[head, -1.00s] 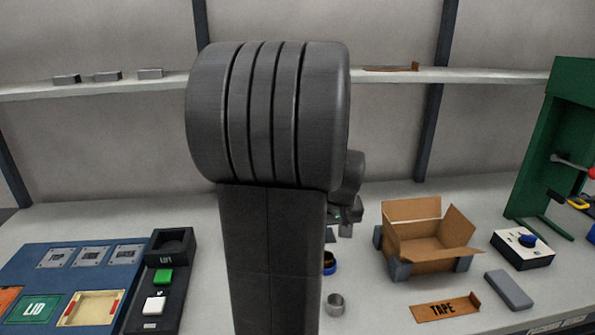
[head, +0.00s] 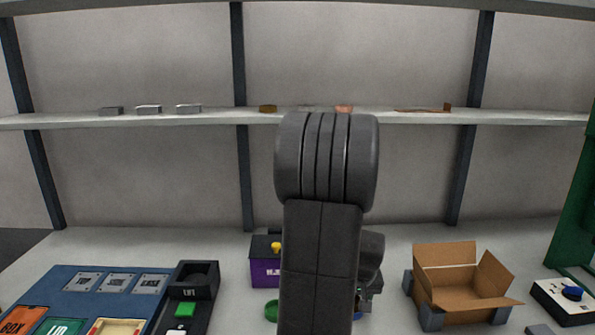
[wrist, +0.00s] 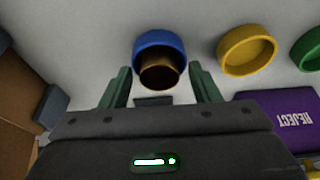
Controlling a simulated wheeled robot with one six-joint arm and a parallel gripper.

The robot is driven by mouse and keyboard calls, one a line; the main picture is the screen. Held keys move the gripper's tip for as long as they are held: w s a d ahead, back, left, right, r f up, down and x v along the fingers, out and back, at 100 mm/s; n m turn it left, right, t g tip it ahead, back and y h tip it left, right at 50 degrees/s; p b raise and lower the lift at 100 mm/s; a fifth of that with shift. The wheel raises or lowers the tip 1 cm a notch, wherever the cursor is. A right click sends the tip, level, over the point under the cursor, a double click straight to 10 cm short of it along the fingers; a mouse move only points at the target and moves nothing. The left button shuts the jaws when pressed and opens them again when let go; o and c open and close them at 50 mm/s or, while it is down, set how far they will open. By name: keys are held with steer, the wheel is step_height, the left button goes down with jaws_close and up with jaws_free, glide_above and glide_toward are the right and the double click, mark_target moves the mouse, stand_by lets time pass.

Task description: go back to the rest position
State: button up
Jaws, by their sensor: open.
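My gripper (wrist: 164,82) is open in the wrist view, with its two green fingers apart. A copper-coloured coil (wrist: 160,73) shows between and just beyond the fingertips, with a gap on both sides. It sits at a round blue dish (wrist: 158,40); whether it is fully inside I cannot tell. In the head view my own arm stands in the middle and hides most of the gripper and the dish.
A yellow dish (wrist: 247,50) and a green dish (wrist: 312,50) lie right of the blue one. A purple REJECT box (wrist: 268,115) is close to my gripper's right. An open cardboard box (head: 460,285) stands right of my arm. A shelf (head: 210,119) runs behind.

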steer(key=shift+s+f, duration=0.15)
steer(key=shift+f, duration=0.15)
